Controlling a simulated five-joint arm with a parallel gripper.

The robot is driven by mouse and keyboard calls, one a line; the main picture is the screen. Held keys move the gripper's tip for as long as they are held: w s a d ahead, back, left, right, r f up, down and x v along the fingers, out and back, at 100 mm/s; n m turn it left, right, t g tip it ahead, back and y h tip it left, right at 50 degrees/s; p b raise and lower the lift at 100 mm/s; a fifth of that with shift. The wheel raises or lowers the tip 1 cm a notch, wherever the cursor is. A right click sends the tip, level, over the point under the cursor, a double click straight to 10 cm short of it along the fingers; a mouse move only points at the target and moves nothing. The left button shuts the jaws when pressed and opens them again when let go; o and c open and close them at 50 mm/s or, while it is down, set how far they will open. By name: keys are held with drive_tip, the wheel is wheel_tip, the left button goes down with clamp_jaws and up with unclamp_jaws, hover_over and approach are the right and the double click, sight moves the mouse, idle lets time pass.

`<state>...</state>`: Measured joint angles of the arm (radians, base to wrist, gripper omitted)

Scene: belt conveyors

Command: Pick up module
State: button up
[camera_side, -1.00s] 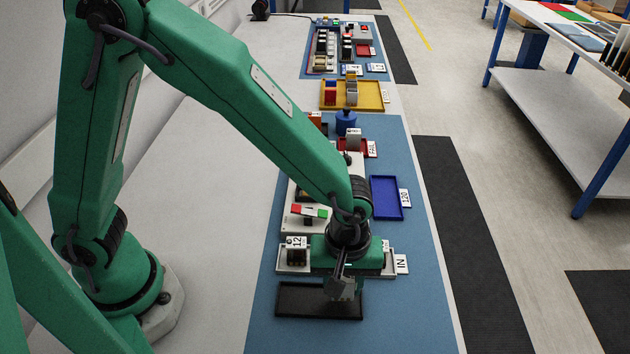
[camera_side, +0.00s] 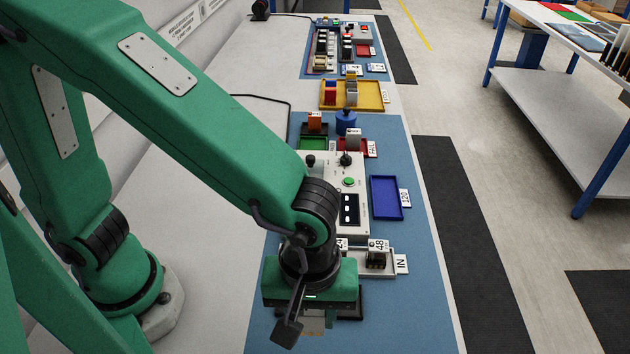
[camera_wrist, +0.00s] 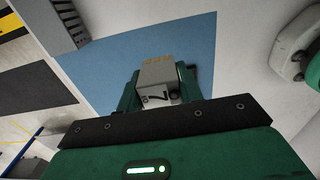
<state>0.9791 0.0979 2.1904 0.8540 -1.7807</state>
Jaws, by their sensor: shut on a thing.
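A grey module (camera_wrist: 158,84) with gold contacts on its end is held between the fingers of my gripper (camera_wrist: 160,90) in the wrist view. In the side view my gripper (camera_side: 311,318) is low at the front of the blue mat, over the black tray (camera_side: 350,304), and hides most of that tray. The pale IN tray (camera_side: 388,270) lies just behind it. A dark module marked 48 (camera_side: 377,259) stands in its right part. My wrist hides the left part of the IN tray.
Behind are a white control panel (camera_side: 330,170) with a green button, a blue tray (camera_side: 386,198) at right, and green (camera_side: 313,143) and red (camera_side: 371,150) trays. A yellow tray (camera_side: 372,96) is farther back. The mat's front right (camera_side: 415,315) is clear.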

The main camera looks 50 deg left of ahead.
idle(0.5)
drive_tip(key=shift+o, duration=0.8)
drive_tip(key=shift+c, duration=0.4)
drive_tip(key=shift+w, duration=0.15)
